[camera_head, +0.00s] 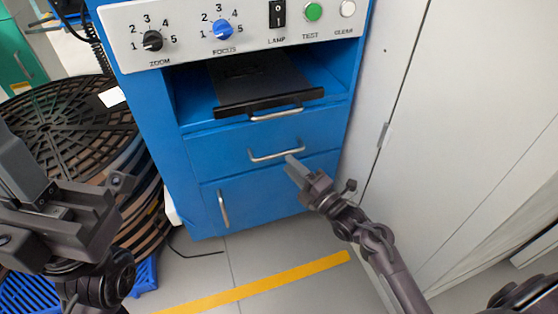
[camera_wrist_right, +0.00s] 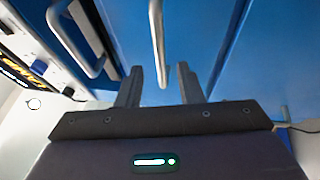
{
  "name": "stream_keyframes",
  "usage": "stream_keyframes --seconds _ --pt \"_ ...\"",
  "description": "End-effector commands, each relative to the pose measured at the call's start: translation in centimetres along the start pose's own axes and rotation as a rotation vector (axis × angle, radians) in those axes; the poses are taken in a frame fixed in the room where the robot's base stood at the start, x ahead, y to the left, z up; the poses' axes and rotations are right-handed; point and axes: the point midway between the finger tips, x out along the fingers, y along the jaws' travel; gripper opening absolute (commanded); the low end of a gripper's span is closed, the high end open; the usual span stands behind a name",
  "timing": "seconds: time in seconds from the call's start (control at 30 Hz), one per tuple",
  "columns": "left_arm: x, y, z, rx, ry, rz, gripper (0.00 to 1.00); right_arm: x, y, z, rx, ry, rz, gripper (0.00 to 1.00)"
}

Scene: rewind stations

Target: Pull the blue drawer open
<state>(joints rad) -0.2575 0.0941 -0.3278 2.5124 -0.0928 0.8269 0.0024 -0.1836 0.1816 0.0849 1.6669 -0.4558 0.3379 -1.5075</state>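The blue drawer (camera_head: 232,147) is in the middle of the blue cabinet in the head view, and its front looks flush. Its silver bar handle (camera_head: 265,157) runs across the front. My right gripper (camera_head: 294,165) is at the right end of this handle. In the right wrist view its fingers (camera_wrist_right: 160,88) stand apart, and the end of the handle (camera_wrist_right: 157,45) shows in line with the gap between them. I cannot tell whether they touch it. My left gripper (camera_head: 78,172) is at the left, away from the drawer, with fingers apart and nothing seen between them.
Above the drawer is a black tray (camera_head: 250,85) with its own handle, under a white control panel (camera_head: 185,32). Below is a cabinet door (camera_head: 270,190) with an upright handle. Black reels (camera_head: 70,120) stack at the left. A white cabinet (camera_head: 450,110) stands close at the right.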

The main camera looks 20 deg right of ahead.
Motion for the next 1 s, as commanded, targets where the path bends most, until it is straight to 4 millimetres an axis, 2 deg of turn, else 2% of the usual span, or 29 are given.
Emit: stream_keyframes --seconds 0.1,0.3,0.43,0.67,0.73,0.93,1.0 --pt "-0.5 0.1 0.1 0.002 0.007 0.004 0.0 2.1 -0.1 0.0 0.002 0.0 0.004 0.34" --pt "-0.8 0.1 0.1 0.004 0.014 0.008 0.0 4.7 -0.2 0.0 0.004 0.0 0.0 0.34" --pt "-0.8 0.1 0.1 0.004 0.017 0.01 0.0 5.5 -0.1 -0.1 0.003 0.0 0.0 0.34" --pt "-0.8 0.1 0.1 0.004 0.017 0.01 0.0 5.6 -0.1 -0.1 0.004 0.0 -0.002 0.34" --pt "-0.8 0.1 0.1 0.004 0.017 0.01 0.0 5.5 -0.1 -0.1 0.004 0.0 -0.002 0.28" --pt "-0.8 0.1 0.1 0.004 0.017 0.01 0.0 5.5 -0.1 -0.1 0.004 0.0 -0.002 0.02" --pt "-0.8 0.1 0.1 0.004 0.017 0.01 0.0 5.5 -0.1 -0.1 0.004 0.0 -0.002 0.0"
